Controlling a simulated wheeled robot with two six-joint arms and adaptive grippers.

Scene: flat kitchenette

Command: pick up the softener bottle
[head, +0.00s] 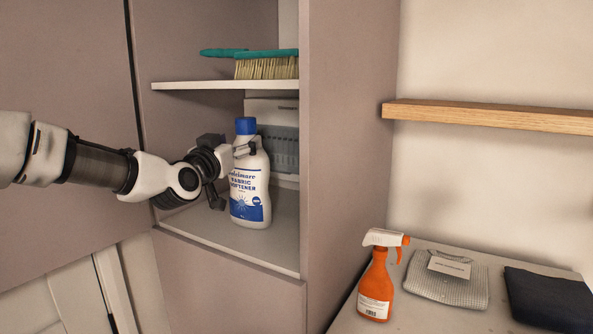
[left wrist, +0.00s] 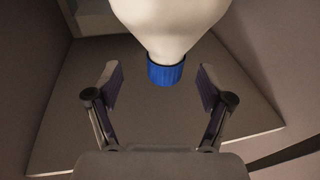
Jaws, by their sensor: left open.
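The softener bottle (head: 251,183) is white with a blue cap and a blue printed label. It stands upright on the lower shelf (head: 279,246) of an open cabinet. My left gripper (head: 232,172) is at the bottle's left side in the head view, and part of it overlaps the bottle's edge. In the left wrist view the gripper (left wrist: 160,88) is open, with its fingers spread to either side. The bottle (left wrist: 170,22) shows there upside down, its blue cap (left wrist: 166,73) between the fingers with a gap on both sides. My right gripper is not in view.
A teal brush (head: 266,67) lies on the upper shelf (head: 200,86). A pale slotted container (head: 279,140) stands behind the bottle. The cabinet's right wall (head: 350,130) is close by. An orange spray bottle (head: 376,282) and folded cloths (head: 447,285) are on the counter at right.

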